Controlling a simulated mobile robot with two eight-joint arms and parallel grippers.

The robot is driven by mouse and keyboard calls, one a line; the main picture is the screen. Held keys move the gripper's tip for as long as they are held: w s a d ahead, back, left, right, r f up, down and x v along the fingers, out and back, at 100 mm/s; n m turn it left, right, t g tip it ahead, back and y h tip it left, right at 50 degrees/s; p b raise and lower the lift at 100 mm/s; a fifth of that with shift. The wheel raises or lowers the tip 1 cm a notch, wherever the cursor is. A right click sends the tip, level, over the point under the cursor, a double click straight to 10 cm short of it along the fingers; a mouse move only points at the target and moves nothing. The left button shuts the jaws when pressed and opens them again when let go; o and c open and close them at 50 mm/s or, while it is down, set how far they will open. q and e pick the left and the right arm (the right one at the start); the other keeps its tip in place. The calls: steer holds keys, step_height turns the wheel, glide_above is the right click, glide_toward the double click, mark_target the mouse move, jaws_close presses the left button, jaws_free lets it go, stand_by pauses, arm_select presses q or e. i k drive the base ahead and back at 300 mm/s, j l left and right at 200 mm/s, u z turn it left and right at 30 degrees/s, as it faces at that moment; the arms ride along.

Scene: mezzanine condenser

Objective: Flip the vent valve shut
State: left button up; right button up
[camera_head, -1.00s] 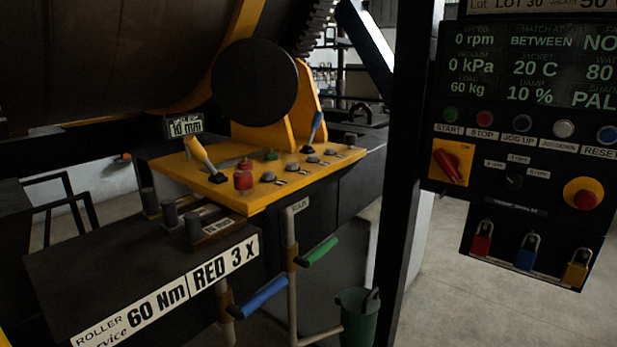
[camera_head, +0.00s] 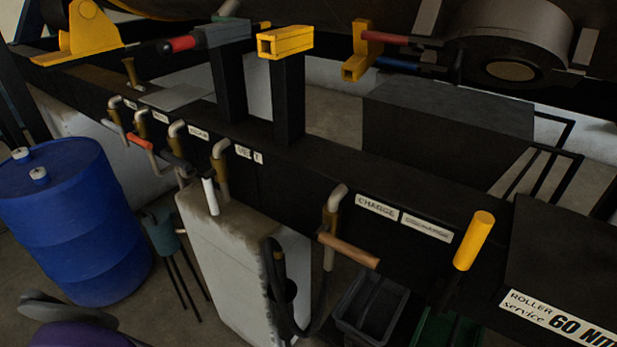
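A label reading VENT, partly obscured (camera_head: 249,154), is on the dark beam left of centre. Next to it a bent brass-coloured pipe (camera_head: 221,170) comes down from the beam. A white lever handle (camera_head: 210,196) is beside that pipe and hangs nearly straight down, in front of the pale tank. I cannot tell from this view whether it is along or across the pipe. Neither of my grippers is in view.
Several similar pipes with handles, one red-orange (camera_head: 140,141), line the beam to the left. A wooden-coloured handle (camera_head: 348,250) hangs by the CHARGE label (camera_head: 377,206). A blue drum (camera_head: 75,220), pale tank (camera_head: 235,255) and grey bin (camera_head: 368,305) stand below.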

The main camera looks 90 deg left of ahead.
mark_target(206, 177)
steer(key=u, duration=3.75)
steer(key=i+j+u, duration=0.15)
steer(key=i+u, duration=0.65)
steer(key=k, duration=0.1)
